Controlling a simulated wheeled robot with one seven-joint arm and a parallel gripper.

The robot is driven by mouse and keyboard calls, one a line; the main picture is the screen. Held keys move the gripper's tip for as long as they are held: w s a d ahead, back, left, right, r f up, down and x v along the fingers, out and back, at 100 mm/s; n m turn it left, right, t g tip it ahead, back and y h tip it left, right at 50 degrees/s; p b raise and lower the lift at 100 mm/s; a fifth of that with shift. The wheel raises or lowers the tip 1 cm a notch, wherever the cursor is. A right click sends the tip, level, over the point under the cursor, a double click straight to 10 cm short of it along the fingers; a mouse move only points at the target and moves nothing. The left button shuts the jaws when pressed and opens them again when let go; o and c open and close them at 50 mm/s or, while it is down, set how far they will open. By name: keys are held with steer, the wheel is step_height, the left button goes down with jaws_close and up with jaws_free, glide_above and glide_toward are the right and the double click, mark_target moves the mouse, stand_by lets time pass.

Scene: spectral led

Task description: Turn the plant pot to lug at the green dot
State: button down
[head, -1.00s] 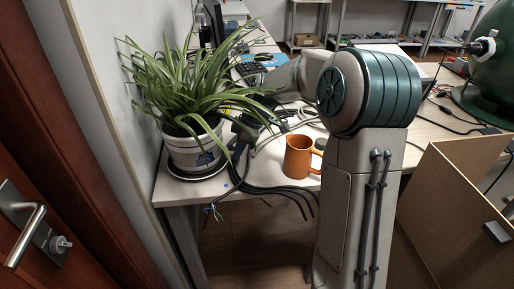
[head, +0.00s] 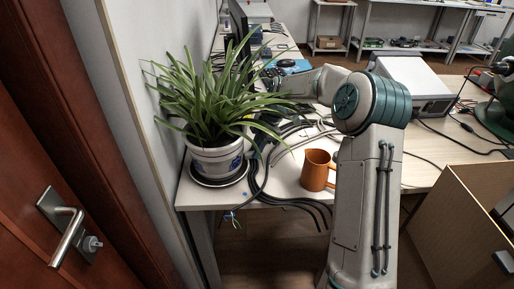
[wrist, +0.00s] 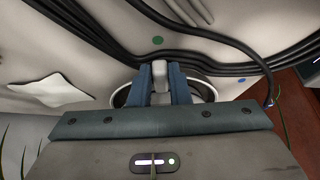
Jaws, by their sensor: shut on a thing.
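The plant pot (head: 212,160) is white with a blue pattern. It stands upright on a dark-rimmed saucer (head: 218,183) at the near left corner of the table, with a long-leaved green plant (head: 215,105) in it. In the wrist view my gripper (wrist: 161,72) is shut on the pot's pale lug (wrist: 160,68), held between two blue fingers. The green dot (wrist: 158,40) lies on the table just beyond the lug, nearly in line with it. In the head view leaves and the arm hide the lug and the green dot.
A blue dot (wrist: 239,79) is on the table to the right. Black cables (wrist: 215,60) run close past the fingers. An orange mug (head: 317,170) stands right of the pot. A wall (head: 120,60) is close on the left.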

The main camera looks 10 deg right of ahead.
steer(key=shift+w+r, duration=0.15)
steer(key=c, duration=1.4)
jaws_free()
steer(key=shift+a, duration=0.1)
steer(key=shift+o, duration=0.2)
steer(key=p+v, duration=0.2)
steer(key=v, duration=1.1)
steer(key=shift+d+r, duration=0.2)
steer(key=shift+r, duration=0.05)
